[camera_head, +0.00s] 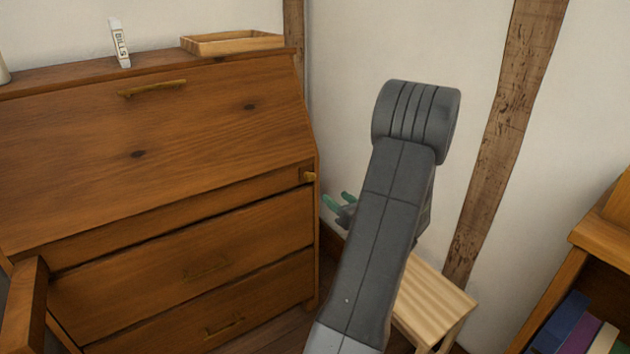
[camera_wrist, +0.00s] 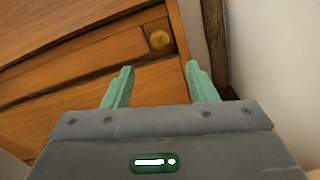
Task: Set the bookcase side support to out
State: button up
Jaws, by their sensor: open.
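The bookcase side support is the small wooden block with a brass knob (camera_head: 309,176) at the right end of the bureau (camera_head: 150,150), the side toward the bookcase (camera_head: 590,237). It looks flush with the bureau front, so it appears to be in. In the wrist view its knob (camera_wrist: 159,39) shows ahead of my fingers, roughly in line with the gap between them. My gripper (camera_head: 340,200) has green fingers, spread open and empty; it also shows in the wrist view (camera_wrist: 160,68). It is just right of and below the knob in the head view, apart from it.
A wooden piece (camera_head: 24,308) juts out at the bureau's left end. The sloped lid is closed. A bills holder (camera_head: 120,43) and a shallow wooden tray (camera_head: 232,42) stand on top. A wooden stool (camera_head: 435,300) stands below my arm, near the wall (camera_head: 400,40).

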aim_at(312, 179)
jog(key=b+x, duration=0.1)
jog(key=x, duration=1)
jog(key=shift+w+a+b, duration=0.25)
jog(key=shift+b, duration=0.05)
jog(key=shift+c, duration=0.2)
grip_shut()
